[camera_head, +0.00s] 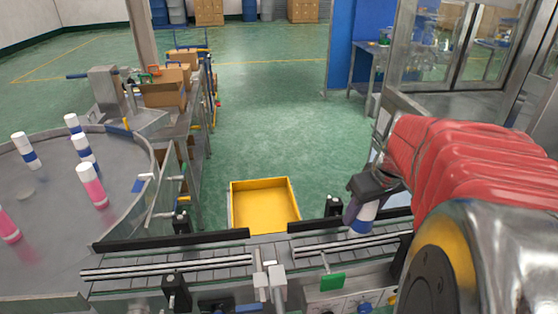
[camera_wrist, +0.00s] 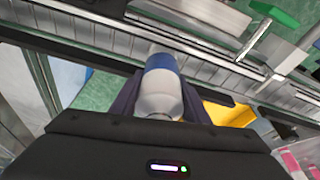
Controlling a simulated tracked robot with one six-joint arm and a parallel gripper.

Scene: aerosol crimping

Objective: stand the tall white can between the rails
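My gripper (camera_head: 362,208) is shut on a tall white can with a blue band (camera_head: 361,226). In the wrist view the can (camera_wrist: 160,88) sits between the two dark fingers, its far end pointing toward the conveyor. In the head view the can looks slightly tilted and is over or just beside the right part of the conveyor; its exact height is unclear. The long metal rails (camera_head: 165,266) run left to right along the conveyor, with black guide strips (camera_head: 172,240) behind them. The conveyor also shows across the top of the wrist view (camera_wrist: 190,52).
A yellow bin (camera_head: 264,182) is on the floor behind the conveyor. A round table (camera_head: 60,250) at left holds several white-and-blue and pink cans. Small posts and clamps (camera_head: 270,280) stand at the conveyor's middle. A green block (camera_head: 332,282) is in front of the rails.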

